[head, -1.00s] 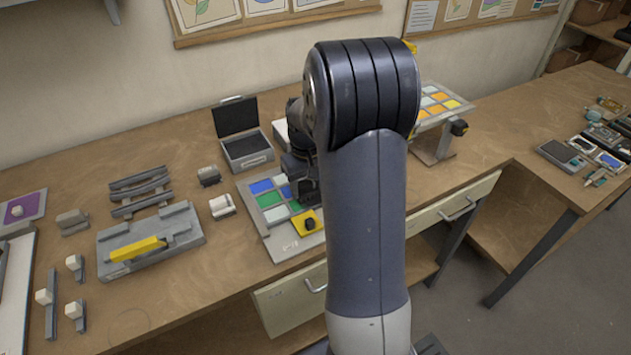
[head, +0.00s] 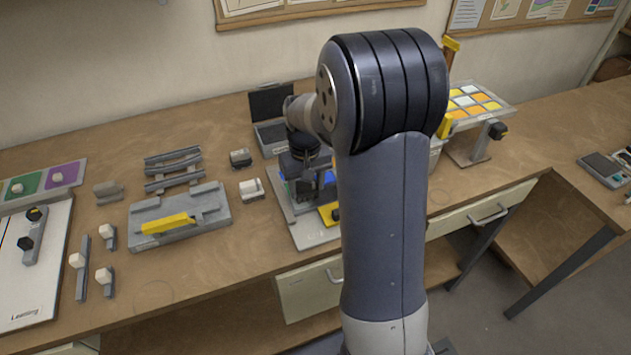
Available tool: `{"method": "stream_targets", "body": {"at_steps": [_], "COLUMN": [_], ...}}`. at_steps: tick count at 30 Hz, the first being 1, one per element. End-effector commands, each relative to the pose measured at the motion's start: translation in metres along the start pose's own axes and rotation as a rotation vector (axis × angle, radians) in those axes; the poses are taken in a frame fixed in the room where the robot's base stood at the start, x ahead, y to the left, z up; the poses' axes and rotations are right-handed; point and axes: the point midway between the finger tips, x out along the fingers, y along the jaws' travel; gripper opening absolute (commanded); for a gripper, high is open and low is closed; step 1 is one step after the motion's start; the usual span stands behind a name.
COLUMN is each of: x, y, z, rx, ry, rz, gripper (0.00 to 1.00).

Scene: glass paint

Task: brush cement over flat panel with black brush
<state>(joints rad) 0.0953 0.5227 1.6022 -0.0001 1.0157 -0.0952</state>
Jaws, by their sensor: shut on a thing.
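The flat panel (head: 308,236) is a grey board with blue, green and yellow squares, lying on the workbench near its front edge. My gripper (head: 304,190) is dark and sits low over the panel's back left part, hiding several squares. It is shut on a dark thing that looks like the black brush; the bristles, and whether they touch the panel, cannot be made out. My upper arm covers the panel's right side. I cannot pick out the cement.
An open black-lidded case (head: 270,104) stands behind the panel. A grey fixture with a yellow bar (head: 168,224) and small white-topped pieces lie to the left. A tilted tray of coloured squares (head: 472,104) stands on the right. Bare bench lies front left (head: 190,280).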

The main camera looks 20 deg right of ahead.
Motion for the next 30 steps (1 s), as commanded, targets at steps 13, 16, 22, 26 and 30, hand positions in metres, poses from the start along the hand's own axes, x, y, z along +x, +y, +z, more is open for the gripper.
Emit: {"method": "stream_targets", "body": {"at_steps": [13, 16, 22, 26, 30], "x": [0.0, 0.0, 0.0, 0.0, -0.006], "y": [-0.036, -0.04, -0.041, -0.041, -0.041], "z": [0.0, 0.0, 0.0, 0.0, 0.0], "rx": [-0.003, -0.001, 0.0, 0.0, 0.0], "ry": [0.0, 0.0, 0.0, 0.0, 0.0], "rz": [0.0, 0.0, 0.0, 0.0, 0.0], "gripper": [0.34, 0.34, 0.34, 0.34, 0.34]}}
